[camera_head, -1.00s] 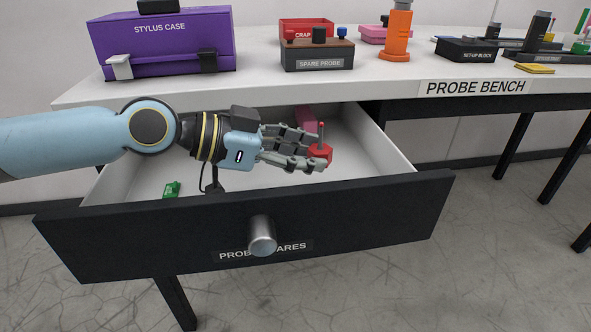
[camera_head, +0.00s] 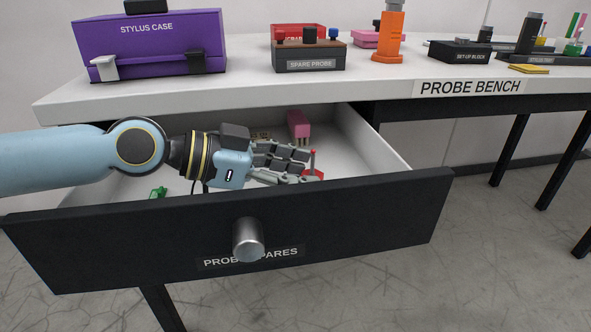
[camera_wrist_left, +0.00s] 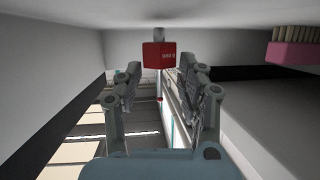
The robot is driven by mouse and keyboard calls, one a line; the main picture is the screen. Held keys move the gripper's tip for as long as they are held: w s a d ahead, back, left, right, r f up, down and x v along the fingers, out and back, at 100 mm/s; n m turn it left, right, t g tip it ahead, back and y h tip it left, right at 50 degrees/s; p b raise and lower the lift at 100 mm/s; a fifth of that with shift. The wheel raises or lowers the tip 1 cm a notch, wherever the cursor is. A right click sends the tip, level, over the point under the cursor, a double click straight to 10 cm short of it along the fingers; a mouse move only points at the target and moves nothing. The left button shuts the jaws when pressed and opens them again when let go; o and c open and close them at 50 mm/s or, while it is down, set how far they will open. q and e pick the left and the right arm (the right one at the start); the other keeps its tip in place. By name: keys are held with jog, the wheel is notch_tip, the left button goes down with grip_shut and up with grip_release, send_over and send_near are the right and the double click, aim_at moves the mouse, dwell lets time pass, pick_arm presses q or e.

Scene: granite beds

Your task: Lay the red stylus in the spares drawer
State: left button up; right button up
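The red stylus shows in the head view as a thin upright stem with a red tip (camera_head: 313,154) above a red body, partly hidden by the drawer front. In the left wrist view its red block (camera_wrist_left: 159,56) is just beyond the fingertips, with small gaps on both sides. My left gripper (camera_head: 300,168) is open, low inside the pulled-out spares drawer (camera_head: 350,229); its spread fingers also show in the left wrist view (camera_wrist_left: 160,75). The stylus stands about upright at the drawer floor; the exact contact is hard to see. My right gripper is not in view.
A pink block (camera_head: 298,125) lies at the drawer's back and a green piece (camera_head: 158,192) at its left. The drawer's right side is bare. On the bench (camera_head: 370,85) above stand a purple stylus case (camera_head: 150,45), a spare probe block (camera_head: 309,57) and an orange cylinder (camera_head: 389,38).

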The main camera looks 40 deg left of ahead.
pick_arm(q)
jog(key=shift+o, duration=1)
jog(key=shift+s+a+f, duration=0.1)
jog(key=shift+f, duration=0.25)
jog(key=shift+o, duration=0.3)
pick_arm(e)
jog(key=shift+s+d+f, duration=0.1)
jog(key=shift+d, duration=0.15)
pick_arm(q)
jog(key=shift+f, duration=0.1)
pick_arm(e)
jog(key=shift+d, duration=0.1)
pick_arm(q)
jog(key=shift+r+p, duration=0.45)
jog(key=shift+s+a+r+g+p, duration=0.3)
jog(key=shift+s+a+r+p, duration=0.15)
jog(key=shift+p, duration=0.1)
jog(key=p+v, duration=0.6)
jog(key=v, duration=0.4)
jog(key=shift+s+r+p, duration=0.15)
jog(key=shift+s+p, duration=0.1)
jog(key=shift+p, duration=0.05)
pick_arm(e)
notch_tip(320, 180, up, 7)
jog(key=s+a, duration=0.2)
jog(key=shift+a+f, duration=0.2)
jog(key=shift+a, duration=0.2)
